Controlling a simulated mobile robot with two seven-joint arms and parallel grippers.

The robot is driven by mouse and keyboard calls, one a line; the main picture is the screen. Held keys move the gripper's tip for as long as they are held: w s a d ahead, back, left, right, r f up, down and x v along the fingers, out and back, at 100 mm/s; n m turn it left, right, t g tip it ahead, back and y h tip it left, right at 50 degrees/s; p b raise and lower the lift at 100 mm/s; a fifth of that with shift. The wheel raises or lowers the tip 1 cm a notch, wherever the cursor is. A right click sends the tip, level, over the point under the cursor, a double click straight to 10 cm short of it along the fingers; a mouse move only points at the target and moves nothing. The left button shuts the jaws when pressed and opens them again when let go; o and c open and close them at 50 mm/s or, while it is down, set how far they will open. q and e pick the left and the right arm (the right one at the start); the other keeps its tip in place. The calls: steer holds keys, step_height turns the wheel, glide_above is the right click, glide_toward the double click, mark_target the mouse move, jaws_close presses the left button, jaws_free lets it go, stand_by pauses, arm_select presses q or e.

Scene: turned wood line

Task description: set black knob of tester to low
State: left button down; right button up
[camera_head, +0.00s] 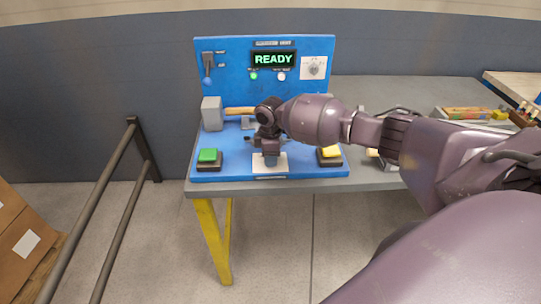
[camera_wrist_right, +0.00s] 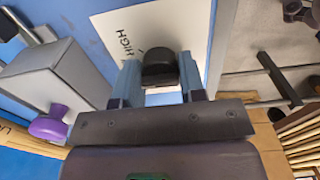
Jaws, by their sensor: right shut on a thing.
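The blue tester (camera_head: 225,100) stands on the grey table, and its display (camera_head: 273,59) reads READY. My right gripper (camera_head: 270,156) is low over the white plate (camera_head: 270,166) at the front middle of its base. In the right wrist view, the black knob (camera_wrist_right: 159,66) sits between the two fingers of my right gripper (camera_wrist_right: 160,88), which is shut on it. The word HIGH shows on the white plate (camera_wrist_right: 112,30) beside the knob. The LOW mark is not visible, and the gripper hides the knob in the head view. My left gripper is not in view.
A green button (camera_head: 208,155) is left of the plate and a yellow button (camera_head: 329,152) is right of it. A grey block (camera_head: 211,114) stands behind. A lever switch (camera_head: 208,66) and a dial (camera_head: 315,67) are on the upright panel. A rail (camera_head: 112,190) stands left.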

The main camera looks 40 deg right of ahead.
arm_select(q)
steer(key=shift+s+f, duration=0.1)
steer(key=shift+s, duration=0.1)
arm_select(e)
steer(key=o, duration=0.9)
steer(key=shift+r, duration=0.2)
step_height(320, 180, up, 9)
steer(key=shift+r+p, duration=0.1)
steer(key=shift+p, duration=0.45)
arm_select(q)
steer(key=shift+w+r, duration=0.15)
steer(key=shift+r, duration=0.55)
arm_select(e)
steer(key=shift+r, duration=0.6)
